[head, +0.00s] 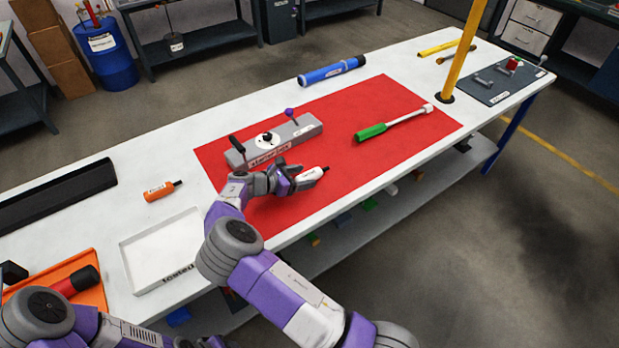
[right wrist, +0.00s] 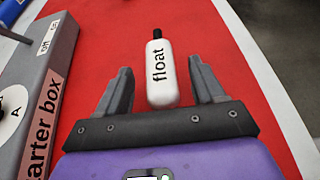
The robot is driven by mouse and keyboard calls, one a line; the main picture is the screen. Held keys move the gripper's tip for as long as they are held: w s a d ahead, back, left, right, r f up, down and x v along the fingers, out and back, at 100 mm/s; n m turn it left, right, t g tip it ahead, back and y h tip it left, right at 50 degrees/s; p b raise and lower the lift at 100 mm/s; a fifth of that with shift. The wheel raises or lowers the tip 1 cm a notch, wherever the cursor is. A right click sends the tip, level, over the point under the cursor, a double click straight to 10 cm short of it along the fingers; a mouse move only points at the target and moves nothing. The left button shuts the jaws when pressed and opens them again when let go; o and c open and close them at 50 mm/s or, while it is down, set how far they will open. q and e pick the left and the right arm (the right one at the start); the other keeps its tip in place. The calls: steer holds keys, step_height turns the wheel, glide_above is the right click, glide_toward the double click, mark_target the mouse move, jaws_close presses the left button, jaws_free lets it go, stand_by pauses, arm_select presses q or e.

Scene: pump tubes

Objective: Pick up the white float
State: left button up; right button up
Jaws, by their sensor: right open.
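The white float (right wrist: 161,78) is a small white bottle shape with a black tip and the word "float" on it. It lies on the red mat (head: 395,97). In the right wrist view it lies between the two fingers of my right gripper (right wrist: 162,88), with a gap on each side. In the head view the float (head: 311,174) shows just right of the right gripper (head: 291,178), which is open and partly hides it. My left arm shows at the lower left of the head view, but its gripper fingers cannot be made out.
The grey starter box (head: 295,134) stands close beside the right gripper. A green-handled tool (head: 372,131) and a blue tube (head: 331,72) lie farther off. An orange bottle (head: 158,191), a white tray (head: 190,225) and a yellow post (head: 466,50) are also on the table. The mat's right part is mostly clear.

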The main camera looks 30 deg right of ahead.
steer(key=c, duration=1.1)
